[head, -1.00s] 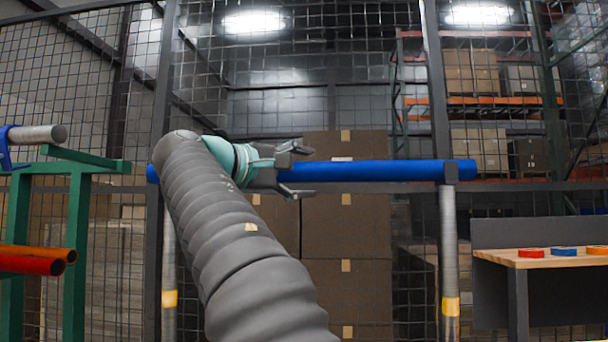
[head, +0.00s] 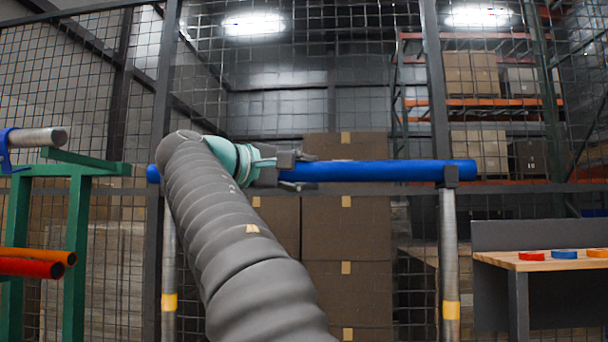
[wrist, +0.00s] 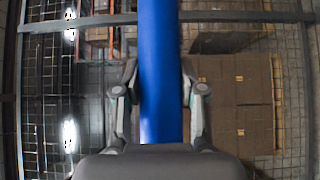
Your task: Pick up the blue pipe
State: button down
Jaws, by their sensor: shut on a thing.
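The blue pipe (head: 385,171) lies level across two grey upright posts in the head view, its right end in the cradle of the right post. My gripper (head: 297,170) is at the pipe, left of its middle, with its fingers closed around it. In the wrist view the blue pipe (wrist: 161,75) runs lengthwise between the two fingers of my gripper (wrist: 160,90), which are shut on it from both sides. My own arm hides part of the left post and part of the pipe near its left end.
A green rack (head: 75,200) at the left holds orange and red pipes (head: 38,264) and a grey pipe (head: 40,137). A bench (head: 540,260) with coloured rings stands at the right. A wire mesh fence and stacked boxes (head: 347,235) are behind the pipe.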

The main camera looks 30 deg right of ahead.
jog(key=r+p, duration=0.2)
jog(key=r, duration=0.2)
jog(key=shift+s+r, duration=0.15)
jog(key=shift+s, duration=0.05)
jog(key=s+d+r, duration=0.1)
jog(key=s+r, duration=0.2)
jog(key=s, duration=0.2)
jog(key=s+d+r+p, duration=0.1)
jog(key=s+r, duration=0.2)
jog(key=s, duration=0.3)
jog(key=shift+d, duration=0.35)
jog(key=shift+r, duration=0.1)
